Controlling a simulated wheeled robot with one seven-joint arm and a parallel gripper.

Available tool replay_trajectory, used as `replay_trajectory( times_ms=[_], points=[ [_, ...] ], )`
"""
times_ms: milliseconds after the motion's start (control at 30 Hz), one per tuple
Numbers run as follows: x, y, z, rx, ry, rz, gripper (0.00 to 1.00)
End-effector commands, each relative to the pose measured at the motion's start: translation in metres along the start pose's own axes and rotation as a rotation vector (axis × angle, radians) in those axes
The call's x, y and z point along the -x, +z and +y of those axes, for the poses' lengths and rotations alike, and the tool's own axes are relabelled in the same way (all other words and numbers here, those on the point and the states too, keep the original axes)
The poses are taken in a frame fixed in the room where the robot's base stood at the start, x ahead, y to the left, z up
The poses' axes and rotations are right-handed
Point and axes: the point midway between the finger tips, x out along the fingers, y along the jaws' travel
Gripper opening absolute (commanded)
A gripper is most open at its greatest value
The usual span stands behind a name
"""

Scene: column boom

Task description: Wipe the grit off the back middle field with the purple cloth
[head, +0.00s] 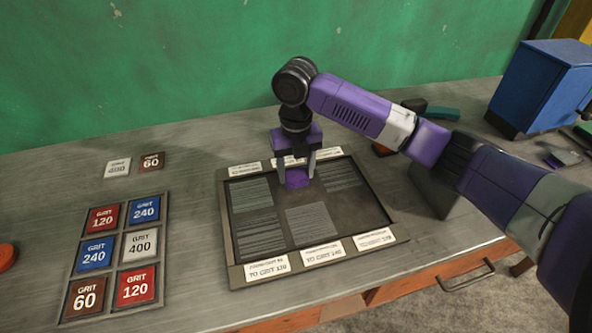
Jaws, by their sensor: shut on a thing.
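The framed panel (228,232) lies on the workbench, with paper labels along its back and front edges. My gripper (297,178) points down over the back middle field and is shut on the purple cloth (297,179). The cloth is at or just above the panel surface; I cannot tell whether it touches. Grey striped patches show on the back left (251,195), back right (341,176), front left (260,231) and front middle (308,224) fields. The front right field looks bare and dark. The cloth and fingers hide much of the back middle field, so its grit cannot be judged.
A rack (122,233) of red, blue, white and brown grit blocks lies left of the panel. Two loose blocks, white (117,168) and brown (151,162), lie behind it. A blue box (541,85) stands at the right. A green wall (150,70) closes the back.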

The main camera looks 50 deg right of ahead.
Motion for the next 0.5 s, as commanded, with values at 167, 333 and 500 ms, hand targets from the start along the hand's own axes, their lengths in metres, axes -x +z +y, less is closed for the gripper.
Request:
replay_trajectory(
  times_ms=[167, 333, 500],
  points=[
    [-0.005, 0.0, 0.0, 0.0, 0.0, 0.001, 0.15],
    [-0.009, 0.0, 0.0, 0.0, 0.0, 0.001, 0.15],
    [-0.013, 0.0, 0.0, 0.0, 0.001, 0.001, 0.15]
  ],
)
